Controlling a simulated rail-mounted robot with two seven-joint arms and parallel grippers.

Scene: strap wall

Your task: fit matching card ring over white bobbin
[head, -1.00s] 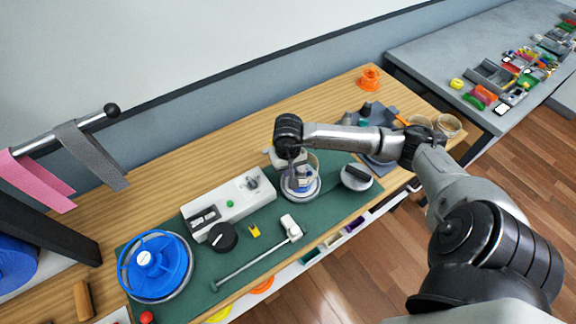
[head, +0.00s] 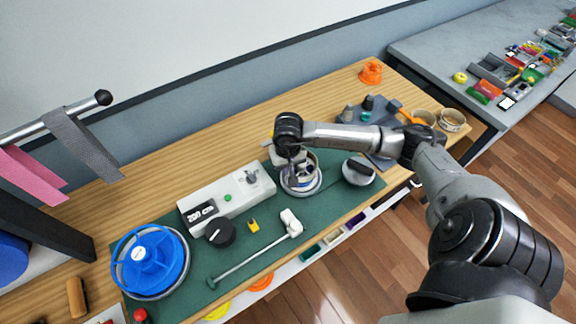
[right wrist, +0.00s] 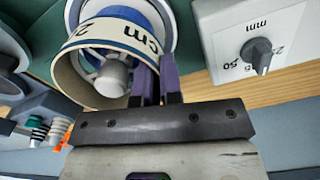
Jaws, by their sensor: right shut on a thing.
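A cream card ring (right wrist: 112,38), marked "2" and "cm", is held by its wall between the purple fingers of my right gripper (right wrist: 157,76). In the head view, my right gripper (head: 296,178) is shut on the ring (head: 313,159) over the round silver base (head: 303,192). The white bobbin (right wrist: 112,78), with blue at its foot, shows through the ring's opening in the right wrist view. The ring surrounds it in that view; I cannot tell how far down it sits. In the head view, the gripper and ring hide most of the bobbin. My left gripper is out of view.
A white dial box (head: 228,199) stands left of the base, and a silver round block with a black handle (head: 358,170) right. A blue reel (head: 151,260), black knob (head: 220,233) and white-headed rod (head: 255,262) lie on the green mat. Two card rings (head: 452,120) are at far right.

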